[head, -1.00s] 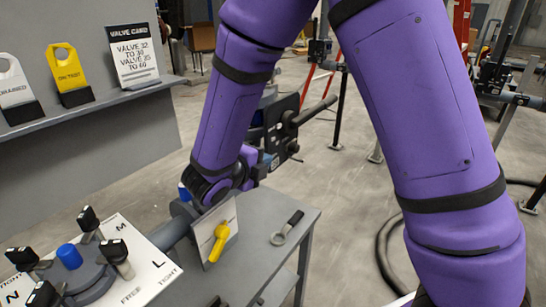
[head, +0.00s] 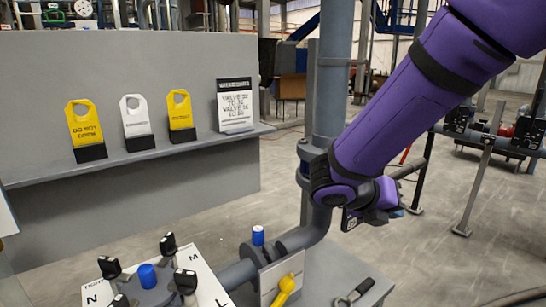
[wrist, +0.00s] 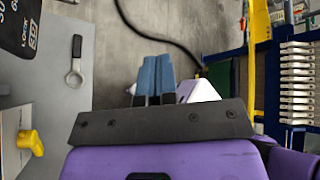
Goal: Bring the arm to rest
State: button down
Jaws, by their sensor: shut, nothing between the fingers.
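My gripper (head: 388,214) is at the end of my purple arm, in the air beyond the grey bench (head: 330,268) in the head view. Its palm and most of the fingers are hard to make out there. In the wrist view my gripper (wrist: 153,72) shows two blue fingertips side by side, touching, with nothing between them. They are over the floor, clear of the bench.
A wrench (head: 355,291) and a yellow valve handle (head: 285,288) are on the bench. A vertical pipe (head: 330,90) stands close beside my wrist. A shelf (head: 130,155) holds tags and a valve card (head: 234,105). Blue-framed racking (wrist: 270,90) stands right in the wrist view.

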jog(key=s+d+r+m+y, duration=0.1)
jog(key=s+r+m+y, duration=0.2)
jog(key=s+m, duration=0.3)
jog(key=s+d+r+m+t+y, duration=0.1)
jog(key=s+r+m+y, duration=0.3)
jog(key=m, duration=1)
jog(key=s+d+r+m+t+y, duration=0.1)
jog(key=s+d+r+m+y, duration=0.2)
jog(key=s+m, duration=0.5)
jog(key=m+y, duration=0.1)
jog(key=m, duration=0.1)
jog(key=shift+r+m, duration=0.35)
jog(key=shift+m, duration=0.05)
